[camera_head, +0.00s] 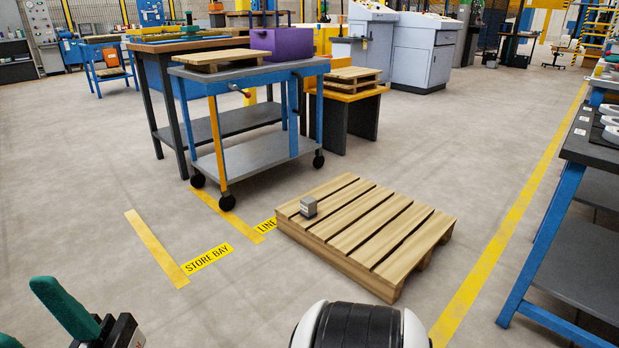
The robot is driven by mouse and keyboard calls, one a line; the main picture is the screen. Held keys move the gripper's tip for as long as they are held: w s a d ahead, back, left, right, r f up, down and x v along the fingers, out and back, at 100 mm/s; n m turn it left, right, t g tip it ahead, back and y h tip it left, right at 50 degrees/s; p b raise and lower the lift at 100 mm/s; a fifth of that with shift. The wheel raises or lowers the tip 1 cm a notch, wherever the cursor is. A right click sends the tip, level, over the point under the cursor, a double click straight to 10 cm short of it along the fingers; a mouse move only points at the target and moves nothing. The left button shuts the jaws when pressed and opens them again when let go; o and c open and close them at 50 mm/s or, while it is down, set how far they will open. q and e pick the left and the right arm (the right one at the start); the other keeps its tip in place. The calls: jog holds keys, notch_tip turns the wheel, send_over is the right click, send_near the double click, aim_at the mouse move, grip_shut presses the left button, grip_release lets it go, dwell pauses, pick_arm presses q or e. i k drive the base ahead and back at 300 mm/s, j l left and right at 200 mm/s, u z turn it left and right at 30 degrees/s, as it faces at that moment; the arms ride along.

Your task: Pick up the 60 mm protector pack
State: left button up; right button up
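No pack in view can be read as the 60 mm one. Several pale, rounded or ring-like items (609,119) lie on the dark bench at the right edge, partly cut off, with small white labels in front of them. A small grey block (308,206) sits on the wooden pallet; I cannot tell what it is. My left gripper (27,314) is at the lower left corner, its green fingers spread apart with nothing visible between them, far from the bench and pallet. My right gripper is not in view; a white and black part of my arm shows at the bottom middle.
The pallet (362,225) lies on the floor ahead. A blue wheeled cart (255,160) with a wooden board and purple bin stands behind it. The dark bench (593,150) with blue legs stands at right, beyond a yellow floor line (510,222). Floor between pallet and line is clear.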

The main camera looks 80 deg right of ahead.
aim_at(308, 204)
jog(key=z, duration=2.4)
